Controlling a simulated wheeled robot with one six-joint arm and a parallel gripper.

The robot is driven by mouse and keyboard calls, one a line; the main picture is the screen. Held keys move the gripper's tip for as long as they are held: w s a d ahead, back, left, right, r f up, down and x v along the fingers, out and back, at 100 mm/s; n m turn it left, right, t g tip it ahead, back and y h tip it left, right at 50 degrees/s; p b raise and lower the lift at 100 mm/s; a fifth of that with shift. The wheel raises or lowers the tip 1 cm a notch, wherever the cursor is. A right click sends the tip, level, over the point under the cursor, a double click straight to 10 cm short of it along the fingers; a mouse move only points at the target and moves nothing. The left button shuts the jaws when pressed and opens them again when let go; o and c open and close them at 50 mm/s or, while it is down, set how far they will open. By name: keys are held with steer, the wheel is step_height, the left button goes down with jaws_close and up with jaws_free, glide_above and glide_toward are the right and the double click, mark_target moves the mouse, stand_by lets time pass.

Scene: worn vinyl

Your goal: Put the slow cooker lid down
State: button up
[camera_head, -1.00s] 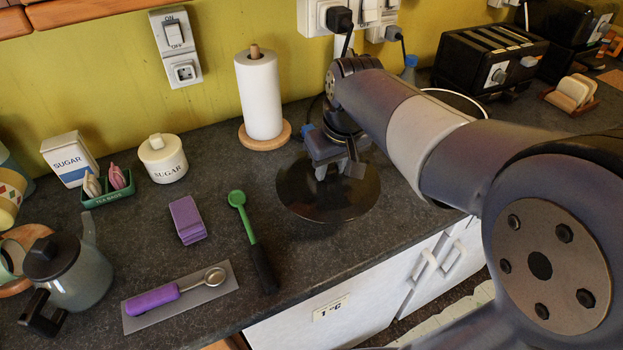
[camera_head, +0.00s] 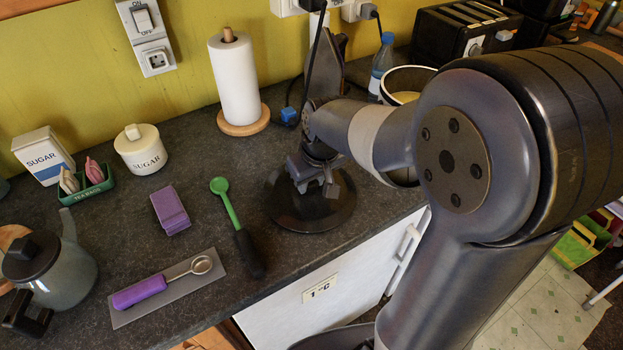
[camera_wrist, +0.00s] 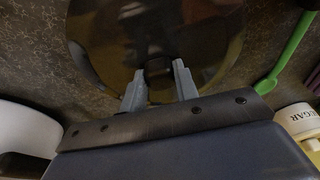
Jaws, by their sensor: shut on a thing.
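The slow cooker lid (camera_head: 287,213) is a round, dark, glossy disc, level over the counter near its front edge, right of the green spoon. I cannot tell whether it touches the counter. My gripper (camera_head: 320,184) is above its middle, shut on its knob. In the wrist view, the gripper's grey fingers (camera_wrist: 159,75) close around the dark knob, with the lid (camera_wrist: 110,38) spread beyond them. A round, light-walled pot (camera_head: 405,75), open with yellowish contents, stands behind my arm and is partly hidden; it seems to be the slow cooker.
The green spoon (camera_head: 226,203) lies close to the lid's left. Purple blocks (camera_head: 170,210) and a purple-handled scoop (camera_head: 140,292) lie farther left. The paper towel roll (camera_head: 236,85) stands behind, and a bottle (camera_head: 381,65) near the pot. Bare counter lies between roll and lid.

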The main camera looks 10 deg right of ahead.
mark_target(319, 202)
steer(key=shift+f, duration=0.2)
steer(key=o, duration=1)
steer(key=shift+c, duration=0.2)
steer(key=shift+r, duration=0.1)
steer(key=shift+r, duration=0.55)
steer(key=v, duration=1.1)
steer(key=shift+s, duration=0.15)
steer(key=shift+d, duration=0.1)
